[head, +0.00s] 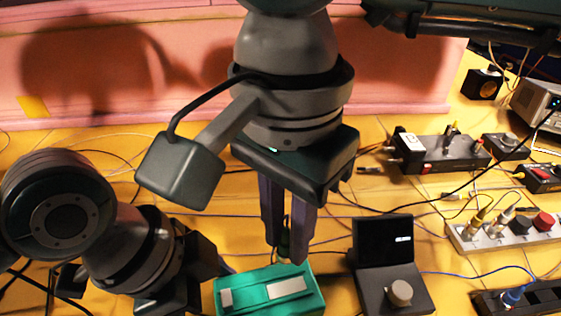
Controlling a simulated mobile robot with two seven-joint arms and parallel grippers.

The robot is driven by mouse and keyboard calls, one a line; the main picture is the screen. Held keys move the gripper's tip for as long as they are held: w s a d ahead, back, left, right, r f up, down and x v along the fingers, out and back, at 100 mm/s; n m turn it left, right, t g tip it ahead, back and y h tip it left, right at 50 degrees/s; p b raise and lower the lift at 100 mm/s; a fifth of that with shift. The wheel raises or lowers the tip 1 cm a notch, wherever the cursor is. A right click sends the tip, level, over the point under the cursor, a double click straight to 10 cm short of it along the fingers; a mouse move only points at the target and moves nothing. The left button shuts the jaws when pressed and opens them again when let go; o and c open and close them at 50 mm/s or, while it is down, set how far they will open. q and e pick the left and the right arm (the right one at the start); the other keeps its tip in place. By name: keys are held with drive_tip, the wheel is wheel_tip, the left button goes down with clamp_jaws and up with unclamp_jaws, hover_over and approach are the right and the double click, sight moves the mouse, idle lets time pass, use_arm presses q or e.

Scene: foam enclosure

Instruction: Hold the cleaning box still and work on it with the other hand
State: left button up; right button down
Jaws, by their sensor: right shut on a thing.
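The cleaning box is probably the green box (255,301) with two pale grey panels on top, at the bottom centre of the head view. Its lower edge is cut off by the picture. My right gripper (287,248) points down just above the box's far edge. My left gripper (226,268) is low at the left, with a fingertip close to the box's left side. Its jaws are mostly hidden behind its own body.
A black device with a small screen (383,240) and grey knob stands right of the box. A power strip (510,234) with plugs, a black connector unit (440,153) and loose cables crowd the right. A pink foam wall (120,60) closes the back. Thin cables cross the yellow surface.

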sight(286, 260)
drive_tip(key=shift+f, duration=2.55)
drive_tip(key=shift+f, duration=0.4)
drive_tip(key=shift+w+d, duration=0.25)
drive_tip(key=shift+d, duration=0.75)
idle(0.5)
drive_tip(key=shift+r, duration=0.1)
drive_tip(key=shift+r, duration=2.9)
use_arm(q)
drive_tip(key=o, duration=1.2)
